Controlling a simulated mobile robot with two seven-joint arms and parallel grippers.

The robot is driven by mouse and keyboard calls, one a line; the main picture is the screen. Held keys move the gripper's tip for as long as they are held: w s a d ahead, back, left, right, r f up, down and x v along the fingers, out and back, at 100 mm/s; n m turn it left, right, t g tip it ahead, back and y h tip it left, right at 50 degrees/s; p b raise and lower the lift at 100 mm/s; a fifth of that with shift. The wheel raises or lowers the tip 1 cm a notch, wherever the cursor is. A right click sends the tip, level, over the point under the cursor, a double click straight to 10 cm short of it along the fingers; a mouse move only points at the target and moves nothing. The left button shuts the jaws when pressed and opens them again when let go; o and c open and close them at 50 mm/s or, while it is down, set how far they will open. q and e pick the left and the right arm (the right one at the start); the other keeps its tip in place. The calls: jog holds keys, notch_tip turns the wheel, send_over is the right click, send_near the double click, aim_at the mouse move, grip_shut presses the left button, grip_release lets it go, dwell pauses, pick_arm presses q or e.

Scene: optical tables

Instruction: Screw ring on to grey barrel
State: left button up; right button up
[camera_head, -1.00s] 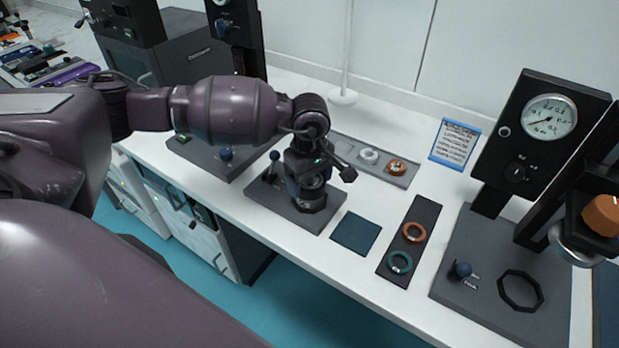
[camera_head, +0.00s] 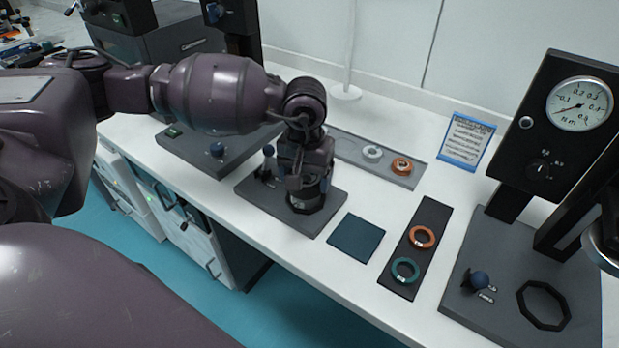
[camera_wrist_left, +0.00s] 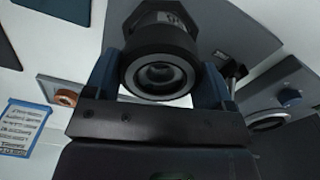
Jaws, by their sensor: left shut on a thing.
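The grey barrel (camera_wrist_left: 170,18) stands in a dark holder on a grey base plate (camera_head: 257,197). Its lower part also shows below my gripper in the head view (camera_head: 303,197). My left gripper (camera_head: 305,182) comes down over its top. In the left wrist view, the blue fingers of this gripper (camera_wrist_left: 160,85) are shut on the sides of a dark ring (camera_wrist_left: 160,48) at the barrel's end. A silver inner rim and a round bore show inside the ring. How far the ring sits on the thread cannot be seen. My right gripper is not in view.
A grey tray (camera_head: 411,181) behind holds a white ring (camera_head: 372,152) and an orange ring (camera_head: 401,166). A black strip (camera_head: 403,285) holds an orange ring (camera_head: 422,237) and a teal ring (camera_head: 405,270). A gauge stand (camera_head: 545,130) is at right. A blue mat (camera_head: 356,238) lies bare.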

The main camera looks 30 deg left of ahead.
pick_arm(q)
jog(key=shift+f+m+b, duration=0.25)
jog(key=shift+m+b, duration=0.25)
jog(key=shift+m, duration=0.6)
jog(key=m+b, duration=0.1)
jog(key=m, duration=0.2)
jog(key=shift+r+m+b, duration=0.2)
jog(key=shift+m+b, duration=0.1)
jog(key=shift+m, duration=0.1)
jog(key=o, duration=0.9)
jog(key=shift+s+a, duration=0.1)
jog(key=shift+a, duration=0.05)
jog(key=shift+c, duration=0.4)
